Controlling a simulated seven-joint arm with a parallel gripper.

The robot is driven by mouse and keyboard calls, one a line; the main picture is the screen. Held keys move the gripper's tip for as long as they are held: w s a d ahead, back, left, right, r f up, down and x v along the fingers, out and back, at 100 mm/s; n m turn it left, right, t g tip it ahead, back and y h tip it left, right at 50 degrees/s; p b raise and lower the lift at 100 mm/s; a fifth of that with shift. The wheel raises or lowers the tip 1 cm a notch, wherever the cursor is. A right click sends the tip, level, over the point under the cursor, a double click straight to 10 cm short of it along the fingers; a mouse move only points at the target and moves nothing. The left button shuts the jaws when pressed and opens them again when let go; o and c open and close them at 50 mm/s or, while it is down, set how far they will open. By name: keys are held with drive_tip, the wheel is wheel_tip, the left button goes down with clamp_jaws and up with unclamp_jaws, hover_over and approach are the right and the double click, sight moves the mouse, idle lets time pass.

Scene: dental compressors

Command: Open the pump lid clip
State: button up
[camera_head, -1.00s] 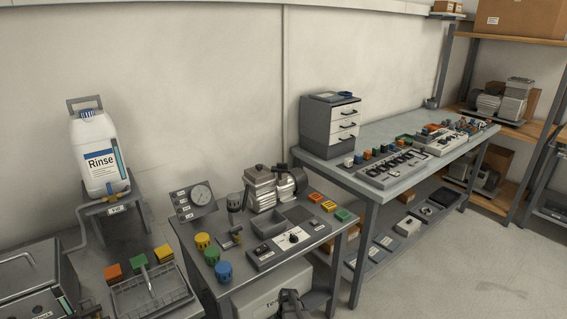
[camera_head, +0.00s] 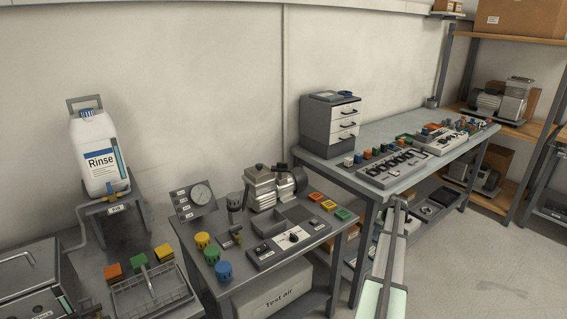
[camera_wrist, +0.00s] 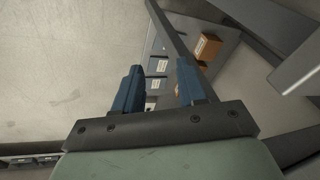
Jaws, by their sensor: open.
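A silver compressor pump (camera_head: 262,186) stands at the back of the small middle table. A lid clip is too small to make out on it. Another pump unit (camera_head: 515,98) sits on the wooden shelf at the far right, its details also too small. My gripper (camera_wrist: 160,82) shows in the wrist view with two blue fingers apart and nothing between them. Beyond the fingers are a floor, grey surfaces with white labels and a brown box (camera_wrist: 207,47). In the head view my pale arm rises at the lower right, in front of the long bench; its gripper cannot be made out there.
The long bench (camera_head: 385,140) holds drawers (camera_head: 330,124) and several small parts. A rinse canister (camera_head: 98,150) stands left. Open floor lies at the right.

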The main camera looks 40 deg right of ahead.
drive_tip(key=s+d+r+n+h, duration=0.1)
drive_tip(key=s+d+r+h, duration=0.15)
drive_tip(key=d+r, duration=1.1)
wheel_tip(320, 180, up, 27)
drive_tip(key=n+y, duration=0.7)
drive_tip(key=n, duration=1.5)
hover_over(282, 163)
drive_tip(key=s+d, duration=0.3)
drive_tip(key=d, duration=0.1)
drive_tip(key=x, duration=1.3)
drive_tip(key=shift+s+f, duration=0.2)
drive_tip(key=shift+f, duration=0.05)
clamp_jaws()
